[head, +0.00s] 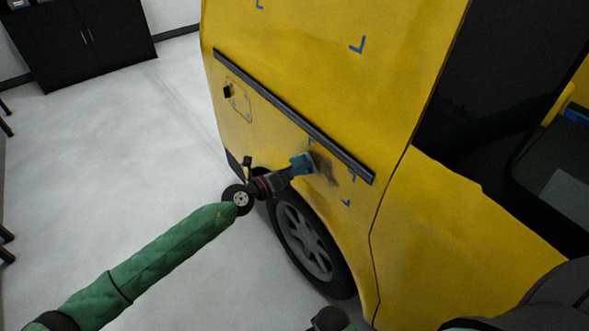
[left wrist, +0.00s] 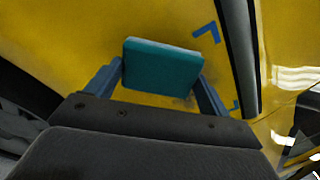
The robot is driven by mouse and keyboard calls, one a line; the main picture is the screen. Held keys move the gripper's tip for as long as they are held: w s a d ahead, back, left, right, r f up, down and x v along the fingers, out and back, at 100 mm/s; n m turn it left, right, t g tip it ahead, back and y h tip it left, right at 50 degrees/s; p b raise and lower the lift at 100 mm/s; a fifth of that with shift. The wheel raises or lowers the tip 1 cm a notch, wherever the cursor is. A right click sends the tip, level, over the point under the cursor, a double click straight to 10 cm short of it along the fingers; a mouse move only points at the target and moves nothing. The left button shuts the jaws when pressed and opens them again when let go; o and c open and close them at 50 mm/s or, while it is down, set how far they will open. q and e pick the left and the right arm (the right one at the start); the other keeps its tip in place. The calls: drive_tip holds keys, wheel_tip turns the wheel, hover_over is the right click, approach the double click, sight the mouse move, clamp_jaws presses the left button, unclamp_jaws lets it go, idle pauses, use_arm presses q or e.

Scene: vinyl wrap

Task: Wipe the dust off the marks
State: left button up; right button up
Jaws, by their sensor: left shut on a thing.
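My left gripper (head: 292,170) is shut on a blue-teal wiping pad (head: 302,163) beside the yellow van panel (head: 262,135), just below the black trim strip. In the left wrist view the pad (left wrist: 162,64) sits between the two blue fingers, in front of the panel. I cannot tell whether it touches the panel. Blue corner marks show on the panel below the strip, one at the lower right (head: 346,203) and one in the left wrist view (left wrist: 207,33). A dark dust smudge (head: 325,168) lies just right of the pad; more shows under the pad's edge in the left wrist view.
The black trim strip (head: 290,112) runs diagonally above the work area. A wheel (head: 308,240) is below the gripper. More blue marks (head: 357,45) are higher on the panel. A black cabinet (head: 85,40) stands far back left; the grey floor on the left is clear.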

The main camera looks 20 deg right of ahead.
use_arm(q)
drive_tip(key=shift+x, duration=0.75)
idle(0.3)
